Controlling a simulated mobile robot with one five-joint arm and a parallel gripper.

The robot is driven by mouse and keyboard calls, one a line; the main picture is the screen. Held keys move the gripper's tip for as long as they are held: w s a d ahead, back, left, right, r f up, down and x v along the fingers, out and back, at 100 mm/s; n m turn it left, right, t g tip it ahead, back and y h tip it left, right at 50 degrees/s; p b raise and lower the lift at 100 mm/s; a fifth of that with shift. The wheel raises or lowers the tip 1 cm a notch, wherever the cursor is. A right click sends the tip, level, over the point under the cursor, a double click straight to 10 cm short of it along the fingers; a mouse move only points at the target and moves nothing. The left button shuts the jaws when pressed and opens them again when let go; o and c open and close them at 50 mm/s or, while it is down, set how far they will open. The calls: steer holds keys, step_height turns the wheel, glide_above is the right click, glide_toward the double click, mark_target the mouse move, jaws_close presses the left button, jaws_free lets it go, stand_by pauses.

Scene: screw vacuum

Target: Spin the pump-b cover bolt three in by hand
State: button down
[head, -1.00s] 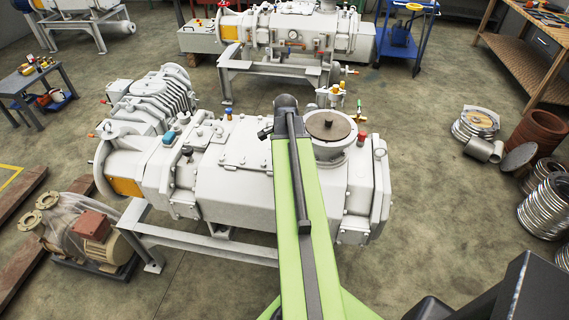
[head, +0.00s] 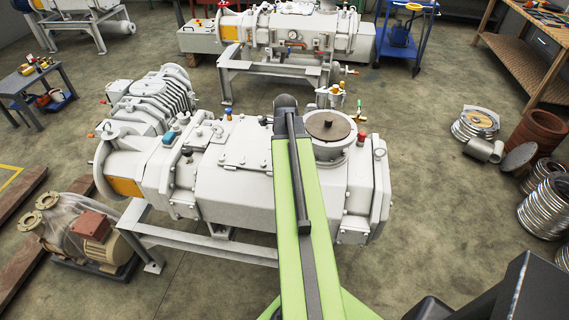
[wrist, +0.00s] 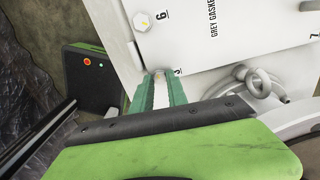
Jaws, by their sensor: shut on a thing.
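My gripper (wrist: 160,88) shows in the wrist view with two green fingers closed around a small bolt (wrist: 158,75) with a yellow mark on its head, at the edge of a white cover (wrist: 222,35). A small number is printed beside this bolt, too small to read surely. Another hex bolt (wrist: 142,22) with a yellow mark sits on the cover farther up, by a larger printed number. In the head view the white pump (head: 245,190) stands on a grey frame. My green arm reaches over it, and my gripper is hidden there.
In the wrist view a grey looped fitting (wrist: 258,84) stands to the right of the fingers. In the head view a round flange (head: 328,127) and a red cap (head: 361,138) rise on the pump's top, right of my arm. Open floor (head: 430,180) lies to the right.

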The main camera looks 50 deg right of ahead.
steer(key=shift+s+m, duration=0.1)
steer(key=shift+m, duration=0.9)
steer(key=c, duration=1.4)
jaws_free()
steer(key=shift+r, duration=0.1)
steer(key=shift+o, duration=0.5)
step_height(320, 180, up, 17)
steer(key=p, duration=1.7)
steer(key=shift+r, duration=0.2)
